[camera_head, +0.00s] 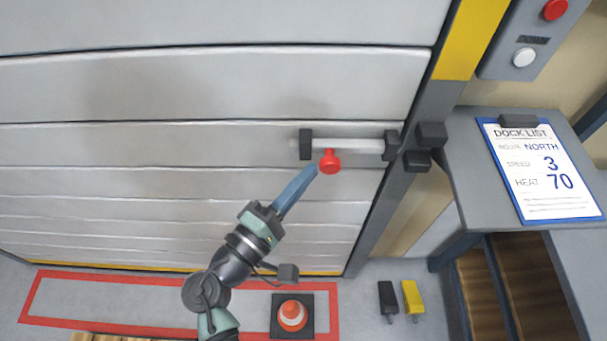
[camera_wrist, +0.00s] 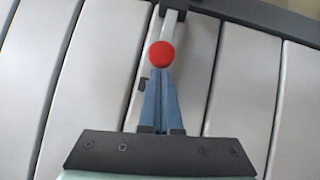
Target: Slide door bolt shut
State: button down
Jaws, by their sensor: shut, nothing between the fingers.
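The door bolt (camera_head: 357,145) is a pale horizontal bar on the grey panelled door. It runs through two dark brackets, and its red knob (camera_head: 329,161) hangs just below the bar near the left bracket (camera_head: 305,144). Dark keeper blocks (camera_head: 431,135) sit on the frame to the right of the right bracket (camera_head: 391,145). My gripper (camera_head: 314,169) is shut and empty, its blue fingertips close to the left side of the knob. In the wrist view the red knob (camera_wrist: 161,54) is right at the fingertips (camera_wrist: 160,72); I cannot tell whether they touch.
A grey shelf with a dock-list clipboard (camera_head: 543,170) stands to the right of the frame. A control box with red (camera_head: 555,9) and white buttons is above it. The door face left of the bolt is clear.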

jog(key=d, duration=0.7)
jog(key=shift+b, duration=0.3)
